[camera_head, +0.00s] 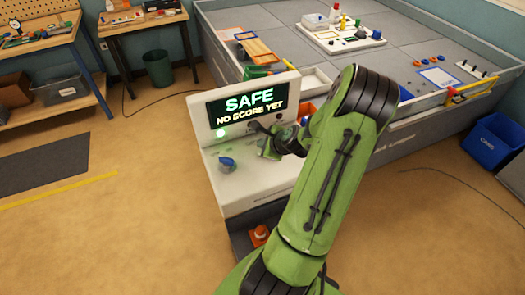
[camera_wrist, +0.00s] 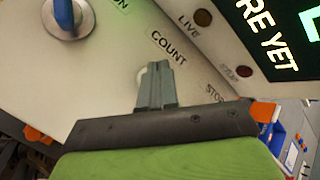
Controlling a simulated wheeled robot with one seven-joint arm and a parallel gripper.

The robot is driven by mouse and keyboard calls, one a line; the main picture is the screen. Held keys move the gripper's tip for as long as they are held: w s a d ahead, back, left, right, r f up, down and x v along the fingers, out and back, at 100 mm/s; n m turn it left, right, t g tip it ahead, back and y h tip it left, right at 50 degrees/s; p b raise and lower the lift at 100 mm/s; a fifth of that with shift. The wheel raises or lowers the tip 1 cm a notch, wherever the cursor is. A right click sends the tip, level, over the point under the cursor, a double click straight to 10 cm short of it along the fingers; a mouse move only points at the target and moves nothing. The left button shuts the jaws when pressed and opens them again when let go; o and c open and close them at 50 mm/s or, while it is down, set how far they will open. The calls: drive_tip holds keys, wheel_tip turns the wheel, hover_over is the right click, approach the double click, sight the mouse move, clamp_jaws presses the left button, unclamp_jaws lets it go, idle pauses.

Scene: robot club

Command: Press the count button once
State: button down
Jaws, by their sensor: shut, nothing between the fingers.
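The white console (camera_head: 237,185) has a sloped control panel. In the wrist view, the panel (camera_wrist: 120,50) carries the printed label COUNT (camera_wrist: 168,47). My gripper (camera_wrist: 158,72) is shut and empty, its fingertips just below that label. A pale round edge, probably the count button (camera_wrist: 140,74), shows beside the fingers; the rest is hidden behind them. I cannot tell whether the fingers touch it. In the head view, my gripper (camera_head: 268,142) is over the panel in front of the screen (camera_head: 247,105), which reads SAFE in green.
A blue knob (camera_head: 227,163) stands on the panel left of my gripper. A green lamp (camera_head: 221,133) glows beside the screen. A STOP label (camera_wrist: 214,93) lies right of the fingers. The walled grey field (camera_head: 280,45) is behind the console. Open floor (camera_head: 110,230) lies left.

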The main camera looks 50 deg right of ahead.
drive_tip(key=shift+f, duration=0.1)
drive_tip(key=shift+f+b, duration=0.3)
drive_tip(key=shift+f, duration=0.05)
drive_tip(key=shift+f+b, duration=0.4)
drive_tip(key=shift+f, duration=0.15)
idle(0.5)
drive_tip(key=shift+r+p, duration=0.85)
drive_tip(key=shift+r, duration=0.15)
wheel_tip(320, 180, up, 5)
drive_tip(key=p, duration=0.4)
drive_tip(key=shift+r, duration=0.15)
idle(0.5)
